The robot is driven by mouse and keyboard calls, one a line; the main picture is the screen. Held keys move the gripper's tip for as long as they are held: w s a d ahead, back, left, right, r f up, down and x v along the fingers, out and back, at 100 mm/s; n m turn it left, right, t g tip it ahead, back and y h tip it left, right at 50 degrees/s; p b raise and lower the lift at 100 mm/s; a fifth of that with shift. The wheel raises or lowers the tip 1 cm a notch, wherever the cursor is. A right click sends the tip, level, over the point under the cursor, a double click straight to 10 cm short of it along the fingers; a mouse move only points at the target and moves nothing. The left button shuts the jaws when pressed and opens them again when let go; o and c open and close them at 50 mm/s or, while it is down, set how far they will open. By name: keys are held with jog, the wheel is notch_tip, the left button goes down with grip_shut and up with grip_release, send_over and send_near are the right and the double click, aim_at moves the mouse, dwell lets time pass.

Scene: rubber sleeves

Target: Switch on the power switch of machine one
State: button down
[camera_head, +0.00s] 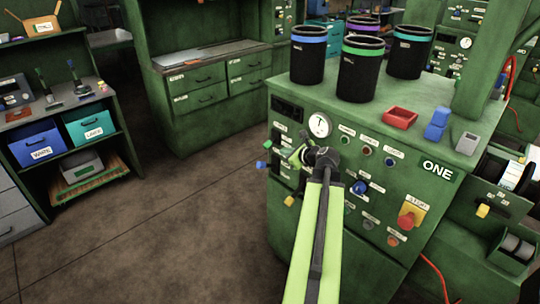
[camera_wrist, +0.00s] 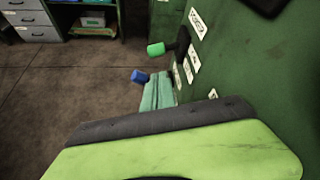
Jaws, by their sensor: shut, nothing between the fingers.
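Machine one (camera_head: 436,167) is a green cabinet with a control panel, marked ONE. The left part of its panel carries dark switch units with levers: a green-tipped lever (camera_head: 267,144), a blue-tipped lever (camera_head: 261,164) and a yellow-tipped lever (camera_head: 289,201). Their labels are too small to read, so I cannot tell which is the power switch. My gripper (camera_head: 296,156) is shut and empty, in front of the panel just right of these levers; contact cannot be told. In the wrist view the green lever tip (camera_wrist: 156,49) and blue lever tip (camera_wrist: 138,76) stand out from the panel.
A round gauge (camera_head: 319,125), small knobs and a red stop button (camera_head: 407,219) are on the panel. The floor (camera_head: 170,220) left of the machine is clear.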

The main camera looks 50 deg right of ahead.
aim_at(270, 142)
jog(key=b+x, duration=0.4)
jog(key=x, duration=0.6)
jog(key=shift+a, duration=0.2)
jog(key=shift+f, duration=0.1)
